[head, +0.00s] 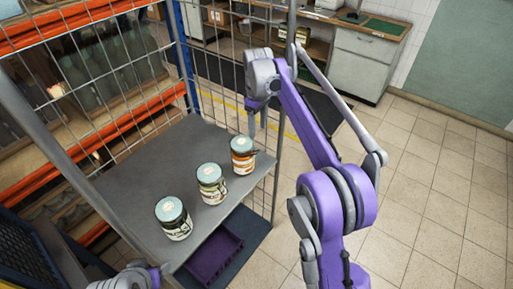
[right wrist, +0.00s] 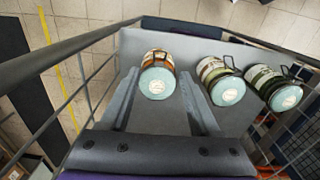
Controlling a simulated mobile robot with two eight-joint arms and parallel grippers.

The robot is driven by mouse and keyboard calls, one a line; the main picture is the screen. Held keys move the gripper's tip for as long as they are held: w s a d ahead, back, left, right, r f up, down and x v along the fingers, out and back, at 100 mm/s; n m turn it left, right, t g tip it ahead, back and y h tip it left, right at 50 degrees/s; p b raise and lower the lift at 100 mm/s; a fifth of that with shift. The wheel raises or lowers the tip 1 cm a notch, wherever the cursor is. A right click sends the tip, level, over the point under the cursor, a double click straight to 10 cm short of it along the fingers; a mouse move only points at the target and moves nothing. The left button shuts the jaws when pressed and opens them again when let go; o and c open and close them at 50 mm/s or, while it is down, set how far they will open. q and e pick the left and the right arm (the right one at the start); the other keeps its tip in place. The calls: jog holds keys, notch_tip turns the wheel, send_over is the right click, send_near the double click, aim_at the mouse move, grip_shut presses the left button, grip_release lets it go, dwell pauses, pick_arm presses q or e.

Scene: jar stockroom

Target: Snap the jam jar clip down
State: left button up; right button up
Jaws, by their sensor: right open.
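A jar with an orange label (head: 243,160) and a pale green lid, which looks like the jam jar, stands upright on the grey shelf (head: 130,180), rightmost of three jars in the head view. My right gripper (head: 258,118) is open just above it. In the right wrist view the jar (right wrist: 158,80) shows between my spread fingers (right wrist: 158,95), not visibly gripped.
Two similar jars stand beside it, a middle one (head: 212,187) and a front one (head: 173,220); dark wire clips show on them in the right wrist view. Wire mesh panels (head: 225,75) and posts edge the shelf. A purple crate (head: 215,255) sits below. Tiled floor lies clear at right.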

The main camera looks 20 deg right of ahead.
aim_at(258, 151)
notch_tip(258, 151, down, 11)
jog(key=shift+r+b, duration=0.1)
jog(key=shift+b, duration=0.3)
grip_shut()
